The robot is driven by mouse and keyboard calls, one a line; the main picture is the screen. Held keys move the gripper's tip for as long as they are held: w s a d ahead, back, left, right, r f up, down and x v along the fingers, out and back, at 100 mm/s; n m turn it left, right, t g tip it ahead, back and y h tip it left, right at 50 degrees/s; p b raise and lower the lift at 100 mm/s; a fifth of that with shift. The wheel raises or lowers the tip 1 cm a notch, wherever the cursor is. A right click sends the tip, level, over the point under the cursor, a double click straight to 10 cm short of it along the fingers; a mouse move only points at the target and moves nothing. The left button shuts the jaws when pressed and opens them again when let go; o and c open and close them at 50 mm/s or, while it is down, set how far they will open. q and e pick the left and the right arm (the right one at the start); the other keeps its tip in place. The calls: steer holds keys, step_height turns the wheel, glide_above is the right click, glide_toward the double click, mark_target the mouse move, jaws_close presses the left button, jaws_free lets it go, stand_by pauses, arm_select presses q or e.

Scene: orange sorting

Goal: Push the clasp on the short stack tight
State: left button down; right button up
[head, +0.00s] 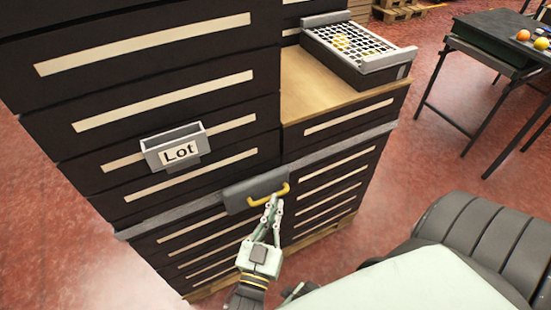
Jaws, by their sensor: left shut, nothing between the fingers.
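The short stack (335,185) of dark crates with pale stripes stands right of a taller stack (150,75). A grey strap (350,143) runs around both stacks. The clasp (245,192) is a dark grey block on the strap near the corner where the stacks meet, with a yellow handle (283,191) on its right. My left gripper (273,202) is shut, its fingertips at the yellow handle's lower edge. I cannot tell whether they touch it. My right gripper is not in view.
A grey holder with a "Lot" label (180,152) is fixed to the tall stack. A crate with a grid top (355,50) sits on the short stack's wooden top (300,95). A dark table (500,35) with fruit stands at the upper right. Red floor (430,150) is open between.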

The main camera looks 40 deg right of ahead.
arm_select(q)
steer(key=shift+a, duration=0.1)
steer(key=v, duration=1.2)
